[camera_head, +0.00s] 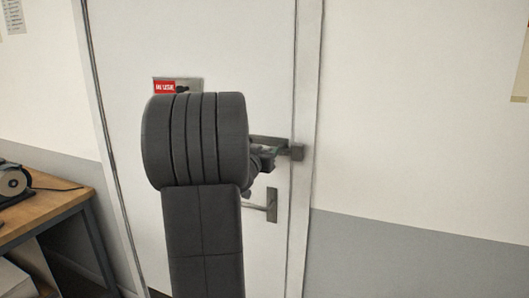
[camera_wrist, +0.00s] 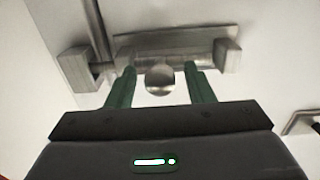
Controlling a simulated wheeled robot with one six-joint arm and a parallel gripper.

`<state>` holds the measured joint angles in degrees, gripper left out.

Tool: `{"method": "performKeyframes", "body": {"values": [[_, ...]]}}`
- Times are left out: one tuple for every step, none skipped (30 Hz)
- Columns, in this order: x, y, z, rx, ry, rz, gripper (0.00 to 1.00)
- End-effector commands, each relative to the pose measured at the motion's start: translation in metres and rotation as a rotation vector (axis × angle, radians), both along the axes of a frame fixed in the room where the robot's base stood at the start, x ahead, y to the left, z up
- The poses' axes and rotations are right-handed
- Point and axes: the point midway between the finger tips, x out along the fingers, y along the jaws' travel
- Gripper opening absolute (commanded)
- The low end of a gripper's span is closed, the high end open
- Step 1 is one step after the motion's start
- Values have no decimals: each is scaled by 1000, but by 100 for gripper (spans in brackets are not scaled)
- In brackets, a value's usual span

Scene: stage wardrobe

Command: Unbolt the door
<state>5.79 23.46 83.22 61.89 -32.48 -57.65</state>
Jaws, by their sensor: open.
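A metal slide bolt (camera_wrist: 180,42) is fixed on the white door (camera_head: 240,40). In the wrist view its round knob (camera_wrist: 159,79) sits between the two green fingers of my gripper (camera_wrist: 161,88). The fingers are open, one on each side of the knob, with a visible gap to each. The bolt's keeper (camera_wrist: 77,66) is at the left in the wrist view. The bar appears to reach the keeper. In the head view the keeper (camera_head: 298,151) sits on the door frame. My arm hides most of the bolt and gripper there.
A lever handle (camera_head: 264,205) is below the bolt. A red "IN USE" sign (camera_head: 165,86) is on the door, partly behind my arm. A wooden table (camera_head: 45,208) with a dark device (camera_head: 14,181) stands at the left.

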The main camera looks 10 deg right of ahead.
Motion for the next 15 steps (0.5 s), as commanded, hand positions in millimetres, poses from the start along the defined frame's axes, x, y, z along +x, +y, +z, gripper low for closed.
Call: {"method": "performKeyframes", "body": {"values": [[0, 0, 0, 0, 0, 0, 48], [0, 0, 0, 0, 0, 0, 48], [0, 0, 0, 0, 0, 0, 48], [0, 0, 0, 0, 0, 0, 48], [0, 0, 0, 0, 0, 0, 48], [0, 0, 0, 0, 0, 0, 40], [0, 0, 0, 0, 0, 0, 34], [0, 0, 0, 0, 0, 0, 28], [0, 0, 0, 0, 0, 0, 20], [0, 0, 0, 0, 0, 0, 14], [0, 0, 0, 0, 0, 0, 8], [0, 0, 0, 0, 0, 0, 1], [0, 0, 0, 0, 0, 0, 0], [0, 0, 0, 0, 0, 0, 0], [0, 0, 0, 0, 0, 0, 0]]}}
